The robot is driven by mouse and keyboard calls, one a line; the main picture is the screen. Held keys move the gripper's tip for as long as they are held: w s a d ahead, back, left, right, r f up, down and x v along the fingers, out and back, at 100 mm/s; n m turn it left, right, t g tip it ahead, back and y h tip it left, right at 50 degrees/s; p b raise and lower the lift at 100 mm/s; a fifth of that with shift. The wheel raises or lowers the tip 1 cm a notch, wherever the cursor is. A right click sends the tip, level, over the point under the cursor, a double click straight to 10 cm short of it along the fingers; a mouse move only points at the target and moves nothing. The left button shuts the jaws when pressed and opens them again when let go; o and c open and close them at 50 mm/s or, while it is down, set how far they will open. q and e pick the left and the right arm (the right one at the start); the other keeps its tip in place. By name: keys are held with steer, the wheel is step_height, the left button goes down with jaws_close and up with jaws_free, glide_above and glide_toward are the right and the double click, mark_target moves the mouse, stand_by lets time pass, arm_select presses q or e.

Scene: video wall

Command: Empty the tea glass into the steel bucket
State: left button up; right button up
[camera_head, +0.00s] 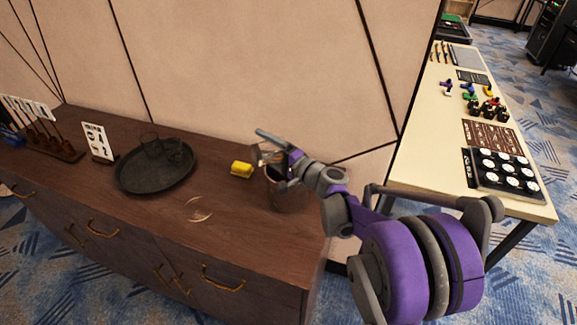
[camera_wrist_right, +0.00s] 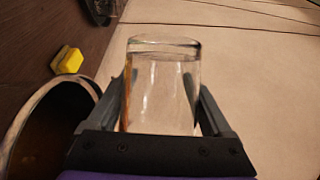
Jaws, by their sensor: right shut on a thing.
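The clear tea glass (camera_head: 266,156) is in my right gripper (camera_head: 274,150), above the sideboard in the head view. In the right wrist view the glass (camera_wrist_right: 160,95) stands between the two fingers of the right gripper (camera_wrist_right: 164,88), which are shut on its sides. It looks mostly clear; I cannot tell how much liquid is in it. The steel bucket (camera_head: 290,196) stands on the sideboard just below the gripper, partly hidden by it. In the wrist view its curved rim (camera_wrist_right: 22,112) and dark inside show left of the glass. My left gripper is out of view.
A yellow sponge (camera_head: 241,170) lies left of the bucket. A dark round tray (camera_head: 132,184) with glassware stands further left, past a faint clear round thing (camera_head: 199,214). The wall (camera_head: 230,70) is close behind. A pale table (camera_head: 430,160) with small items stands right.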

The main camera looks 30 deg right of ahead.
steer(key=shift+d+r+m, duration=0.15)
steer(key=shift+m, duration=0.25)
